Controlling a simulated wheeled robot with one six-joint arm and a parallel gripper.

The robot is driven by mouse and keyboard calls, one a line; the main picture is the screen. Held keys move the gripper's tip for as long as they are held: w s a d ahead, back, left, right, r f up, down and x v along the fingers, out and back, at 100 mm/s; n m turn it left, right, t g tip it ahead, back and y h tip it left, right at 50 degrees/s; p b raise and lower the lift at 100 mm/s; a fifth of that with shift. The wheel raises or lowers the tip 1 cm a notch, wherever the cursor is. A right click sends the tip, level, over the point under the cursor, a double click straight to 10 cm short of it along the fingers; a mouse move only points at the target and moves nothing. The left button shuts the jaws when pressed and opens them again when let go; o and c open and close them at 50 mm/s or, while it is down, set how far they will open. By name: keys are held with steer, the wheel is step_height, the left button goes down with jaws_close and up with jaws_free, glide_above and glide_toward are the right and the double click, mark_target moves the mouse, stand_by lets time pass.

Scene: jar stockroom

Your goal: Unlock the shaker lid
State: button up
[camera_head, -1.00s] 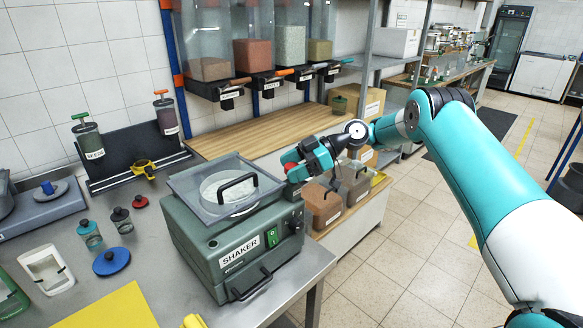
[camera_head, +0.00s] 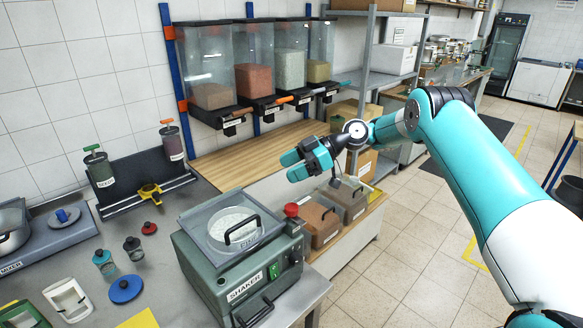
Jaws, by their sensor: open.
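The shaker (camera_head: 222,270) is a green box labelled SHAKER on the front right of the metal bench. Its clear lid (camera_head: 262,214) with a black handle (camera_head: 242,230) lies over a round white dish. A red knob (camera_head: 291,210) stands at the shaker's right rear corner. A green switch (camera_head: 274,270) and a second black handle (camera_head: 253,312) are on the front. My gripper (camera_head: 287,167) is open and empty, above and behind the red knob, apart from the shaker. The lid's locking part is too small to make out.
Several clear dispensers (camera_head: 255,75) hang on the wall behind. Two lidded bins (camera_head: 318,222) stand low to the right of the shaker. Small jars (camera_head: 104,262), a blue lid (camera_head: 126,289) and a mixer (camera_head: 40,243) are on the bench at left. The wooden shelf (camera_head: 235,148) is clear.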

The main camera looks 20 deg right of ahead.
step_height(320, 180, up, 7)
steer(key=p, duration=0.5)
steer(key=shift+f, duration=0.15)
steer(key=s+a+r+m+h+b, duration=0.1)
steer(key=s+a+m+h+b, duration=0.2)
steer(key=s+a+b, duration=0.4)
steer(key=s+a+r+m+h+b, duration=0.1)
steer(key=s+a+m+h+b, duration=0.2)
steer(key=s, duration=0.5)
steer(key=s+d+f+m+h+b, duration=0.1)
steer(key=s+f+b, duration=0.3)
steer(key=s, duration=0.7)
steer(key=s+d+f+m+h+b, duration=0.2)
steer(key=s+d+f+m+b, duration=0.1)
steer(key=s, duration=0.9)
step_height(320, 180, down, 2)
steer(key=shift+s+d+f+g+b, duration=0.1)
steer(key=shift+s+d+g+b, duration=0.25)
steer(key=shift+b, duration=0.45)
